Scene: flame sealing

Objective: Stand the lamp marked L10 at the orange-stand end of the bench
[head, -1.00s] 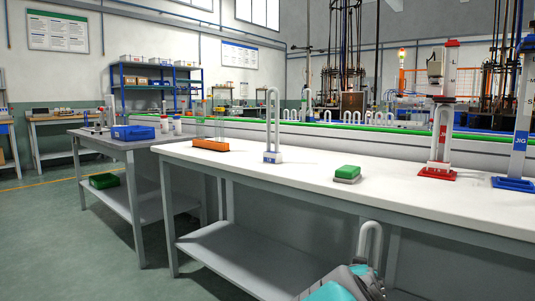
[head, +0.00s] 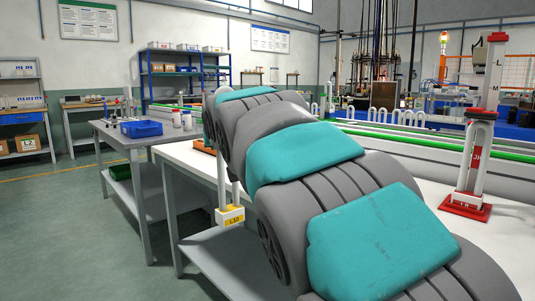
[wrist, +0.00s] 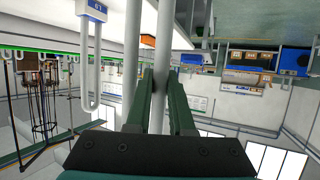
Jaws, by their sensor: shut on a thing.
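The lamp marked L10 (head: 230,215) hangs upright, its white base with a yellow label low in front of the bench's near edge in the head view. The orange stand (head: 204,147) is on the far left end of the white bench (head: 509,215), mostly covered by my arm. It also shows in the wrist view (wrist: 148,41).
A grey side table with a blue bin (head: 141,129) is at left.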

